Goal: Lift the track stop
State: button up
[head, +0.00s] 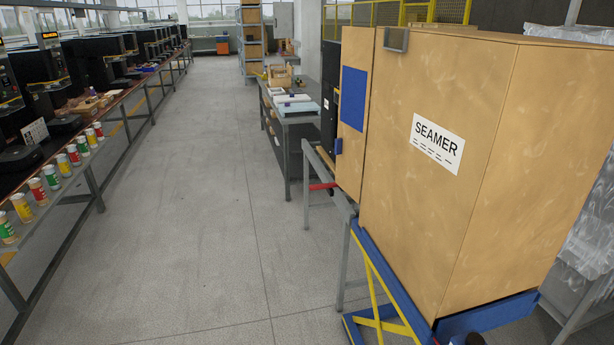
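No part in the head view can be told for certain as the track stop. A small red bar (320,186) with a dark end sticks out at the left side of the large tan cabinet (400,120) labelled SEAMER, by a grey metal frame (314,163). I cannot tell whether this red bar is the track stop. My gripper is not in view.
The cabinet stands on a blue and yellow stand (375,290) at the right. A grey workbench (292,122) stands behind it. A long bench row with machines and several colourful cans (52,178) runs along the left. The grey floor (200,200) between is clear.

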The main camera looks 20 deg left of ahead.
aim_at(324, 186)
jog(key=i+j, duration=0.2)
jog(key=j, duration=0.25)
jog(key=i+j+u, duration=0.1)
jog(key=j, duration=0.4)
jog(key=i+j+u, duration=0.1)
jog(key=i+j, duration=0.5)
jog(key=j, duration=0.25)
jog(key=i+j+u, duration=0.1)
jog(key=j, duration=0.35)
jog(key=i+j+z, duration=0.1)
jog(key=i+j, duration=0.3)
jog(key=i, duration=0.2)
jog(key=i+j+z, duration=0.1)
jog(key=i+j, duration=0.35)
jog(key=i, duration=0.2)
